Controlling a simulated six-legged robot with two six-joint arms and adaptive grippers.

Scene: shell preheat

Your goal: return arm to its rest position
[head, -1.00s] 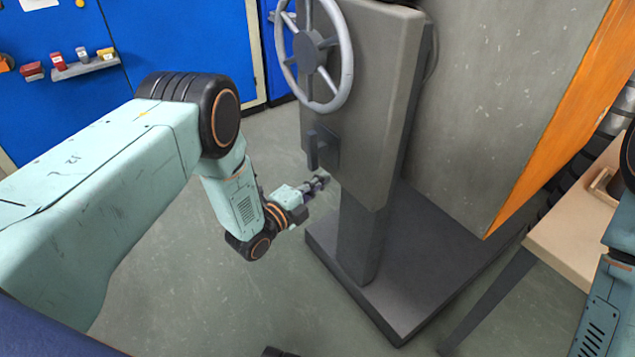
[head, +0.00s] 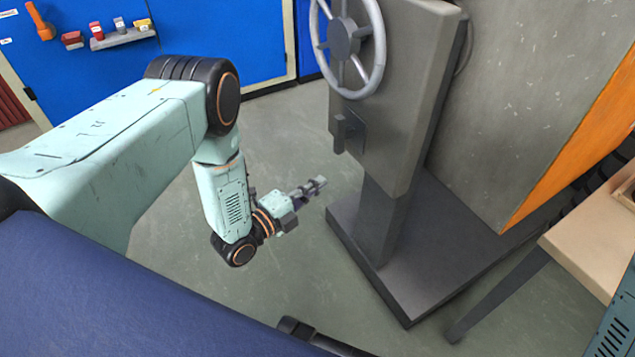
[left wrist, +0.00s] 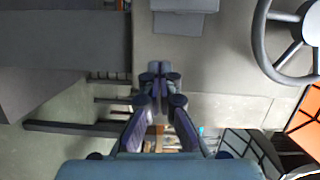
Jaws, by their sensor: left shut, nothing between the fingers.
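My left arm comes in from the left of the head view and bends down at its elbow. Its gripper (head: 318,185) is shut and empty, apart from the grey machine post to its right. In the left wrist view the two fingers (left wrist: 158,72) are together with nothing between them. The right gripper is not in view; only a piece of what looks like my right arm shows at the lower right edge of the head view.
A grey machine panel (head: 392,120) carries a handwheel (head: 376,42) and a small dark handle (head: 340,132). Its dark base plate (head: 428,283) lies on the floor. A beige-topped table (head: 590,240) stands at the right. Green-grey floor (head: 170,240) is open around my left arm.

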